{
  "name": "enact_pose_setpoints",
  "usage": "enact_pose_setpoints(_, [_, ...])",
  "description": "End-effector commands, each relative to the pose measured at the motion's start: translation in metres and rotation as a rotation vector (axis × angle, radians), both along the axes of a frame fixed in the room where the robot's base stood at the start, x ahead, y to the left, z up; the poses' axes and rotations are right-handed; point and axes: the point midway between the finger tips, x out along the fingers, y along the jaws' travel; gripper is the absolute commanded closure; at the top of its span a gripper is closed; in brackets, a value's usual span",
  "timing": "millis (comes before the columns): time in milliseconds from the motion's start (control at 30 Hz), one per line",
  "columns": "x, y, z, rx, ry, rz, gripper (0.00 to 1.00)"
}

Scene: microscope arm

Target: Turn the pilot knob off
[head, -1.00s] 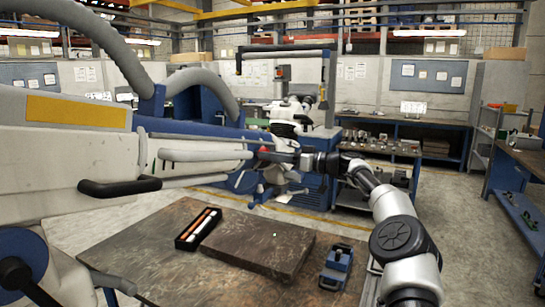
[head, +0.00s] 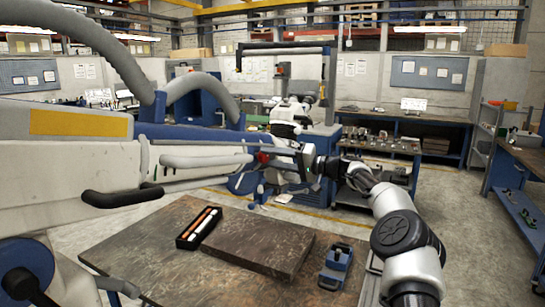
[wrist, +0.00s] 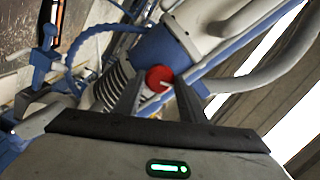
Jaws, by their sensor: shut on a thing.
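The pilot knob (wrist: 158,77) is a small round red knob with a pale mark on its face, on the blue and white microscope arm (wrist: 162,45). In the wrist view it sits between the two dark fingers of my gripper (wrist: 157,92), which is shut on it. In the head view the knob (head: 262,157) is a small red spot at the end of the microscope arm (head: 200,161), with my gripper (head: 272,160) reaching it from the right. The exact finger contact is too small to tell there.
Below is a brown worktable (head: 140,250) with a dark stone slab (head: 260,242), a black tray (head: 199,229) of rods and a blue fixture (head: 336,267). Grey hoses (head: 95,40) arch at the upper left. A blue workbench (head: 385,150) stands behind.

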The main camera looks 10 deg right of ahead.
Motion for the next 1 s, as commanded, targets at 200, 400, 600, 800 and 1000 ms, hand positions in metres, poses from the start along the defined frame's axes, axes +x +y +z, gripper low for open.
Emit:
enact_pose_setpoints(200, [0.0000,0.0000,0.0008,0.075,0.104,0.000,0.85])
enact_pose_setpoints(400, [0.0001,-0.0001,0.0005,0.115,0.158,-0.001,0.85])
enact_pose_setpoints(600, [0.0001,-0.0001,0.0003,0.131,0.179,-0.001,0.85])
enact_pose_setpoints(800, [0.0001,-0.0001,0.0003,0.132,0.181,-0.001,0.85])
enact_pose_setpoints(1000, [0.0000,-0.0002,0.0002,0.131,0.180,-0.001,0.58])
